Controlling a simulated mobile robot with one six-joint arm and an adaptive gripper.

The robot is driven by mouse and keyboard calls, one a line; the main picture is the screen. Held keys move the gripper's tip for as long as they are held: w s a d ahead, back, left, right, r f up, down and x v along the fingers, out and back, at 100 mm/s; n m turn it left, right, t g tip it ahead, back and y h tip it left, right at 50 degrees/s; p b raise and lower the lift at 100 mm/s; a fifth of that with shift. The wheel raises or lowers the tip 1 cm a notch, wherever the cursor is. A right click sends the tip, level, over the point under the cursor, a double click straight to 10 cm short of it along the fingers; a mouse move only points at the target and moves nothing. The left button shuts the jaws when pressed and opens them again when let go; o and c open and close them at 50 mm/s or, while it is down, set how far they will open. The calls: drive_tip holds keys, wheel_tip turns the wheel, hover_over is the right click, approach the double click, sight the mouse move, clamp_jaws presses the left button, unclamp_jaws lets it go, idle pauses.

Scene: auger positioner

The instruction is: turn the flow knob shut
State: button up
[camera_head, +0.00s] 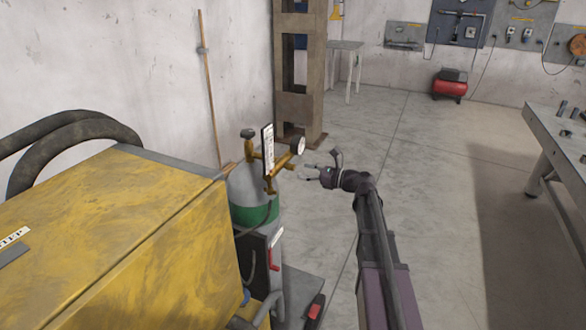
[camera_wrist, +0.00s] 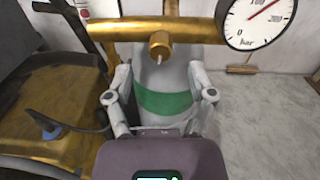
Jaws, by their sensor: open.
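The flow knob (camera_wrist: 160,46) is a round brass knob with a small pale pointer, set under a horizontal brass pipe in the wrist view. The knob's setting is hard to read. A brass regulator (camera_head: 284,161) sits at the top of a grey gas cylinder with a green band (camera_head: 254,214). My gripper (camera_head: 308,172) is just right of the regulator in the head view. In the wrist view my gripper (camera_wrist: 160,78) is open and empty. Its fingers are spread to either side, with the knob seen between and slightly beyond their tips, apparently untouched.
A round pressure gauge (camera_wrist: 259,18) is close by at upper right of the wrist view. A flow tube (camera_head: 267,150) stands by the regulator. A yellow machine (camera_head: 130,240) is left of the cylinder. A workbench (camera_head: 558,134) stands far right; the floor between is clear.

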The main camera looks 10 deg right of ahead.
sight(292, 167)
drive_tip(key=shift+x, duration=2.4)
clamp_jaws()
drive_tip(key=shift+d, duration=0.2)
drive_tip(key=shift+a, duration=0.15)
